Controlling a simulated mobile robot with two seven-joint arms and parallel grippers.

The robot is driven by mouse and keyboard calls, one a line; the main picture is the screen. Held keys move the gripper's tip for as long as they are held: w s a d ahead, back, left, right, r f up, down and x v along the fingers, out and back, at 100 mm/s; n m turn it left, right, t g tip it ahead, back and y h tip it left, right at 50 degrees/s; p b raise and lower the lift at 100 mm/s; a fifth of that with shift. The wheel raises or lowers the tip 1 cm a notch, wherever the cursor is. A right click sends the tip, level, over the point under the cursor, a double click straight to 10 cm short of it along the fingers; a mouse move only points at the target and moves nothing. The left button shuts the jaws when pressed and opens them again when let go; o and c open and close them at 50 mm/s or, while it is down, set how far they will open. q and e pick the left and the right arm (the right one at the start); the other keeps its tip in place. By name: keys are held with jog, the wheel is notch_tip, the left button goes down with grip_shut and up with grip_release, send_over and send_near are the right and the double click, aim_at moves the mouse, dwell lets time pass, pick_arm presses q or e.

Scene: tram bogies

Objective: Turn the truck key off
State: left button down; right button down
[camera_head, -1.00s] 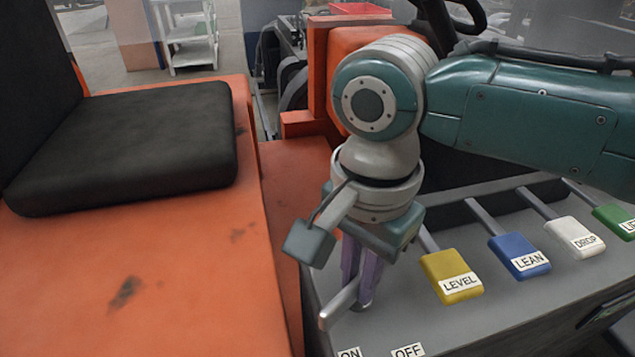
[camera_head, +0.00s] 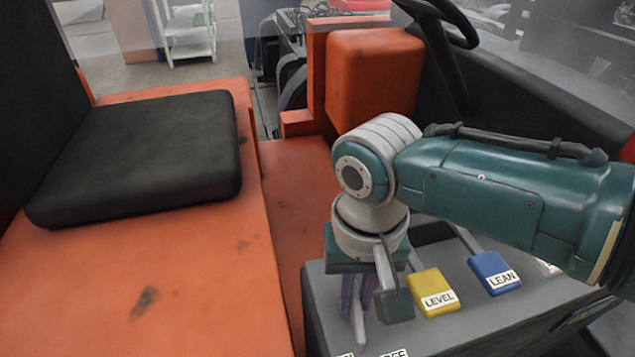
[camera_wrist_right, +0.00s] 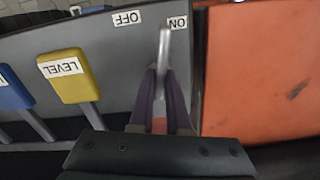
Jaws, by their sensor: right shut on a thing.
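The truck key (camera_head: 359,327) is a grey metal lever on the grey control panel (camera_head: 455,330). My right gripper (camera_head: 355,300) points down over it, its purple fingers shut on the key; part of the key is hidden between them. In the right wrist view the key (camera_wrist_right: 164,50) sticks out past the fingers (camera_wrist_right: 160,95), its tip beside the ON label (camera_wrist_right: 178,23), on the side toward the OFF label (camera_wrist_right: 127,18). In the head view the OFF label (camera_head: 393,354) is cut by the bottom edge. My left gripper is not in view.
A yellow LEVEL lever (camera_head: 433,293) stands close to the right of my right gripper, with a blue LEAN lever (camera_head: 495,273) beyond. An orange bench with a black seat cushion (camera_head: 140,160) is on the left. A steering wheel (camera_head: 445,15) is at the back.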

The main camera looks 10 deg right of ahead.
aim_at(356, 295)
jog(key=shift+n, duration=1.2)
jog(key=c, duration=0.9)
grip_release()
jog(key=shift+d, duration=0.1)
notch_tip(356, 295, up, 9)
jog(key=p, duration=0.3)
jog(key=shift+r, duration=0.5)
